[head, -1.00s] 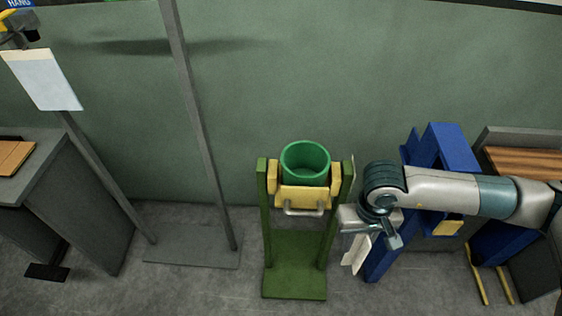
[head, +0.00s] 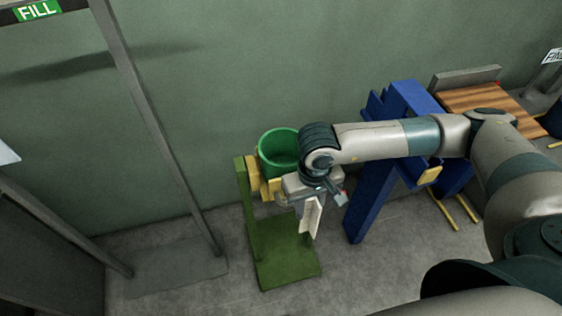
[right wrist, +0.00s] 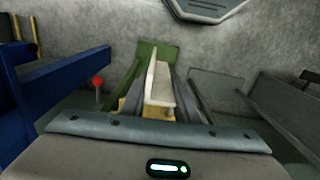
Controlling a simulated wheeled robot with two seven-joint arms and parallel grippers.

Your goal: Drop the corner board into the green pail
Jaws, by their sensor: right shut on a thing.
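The green pail (head: 276,150) sits upright in a yellow cradle (head: 253,176) on a green stand (head: 250,225). My right gripper (head: 311,203) is shut on the corner board (head: 308,218), a pale cream angled strip that hangs down from the jaws. In the head view the gripper and board are just right of and below the pail's rim, overlapping the stand. The right arm covers the pail's right edge. The right wrist view shows the board (right wrist: 158,84) between the fingers, with the green stand's base beyond. My left gripper is out of view.
A blue stand (head: 368,180) is close on the right, with a wooden-topped table (head: 490,100) behind it. A grey post (head: 150,115) on a flat base rises at the left. Bare floor lies in front of the green stand.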

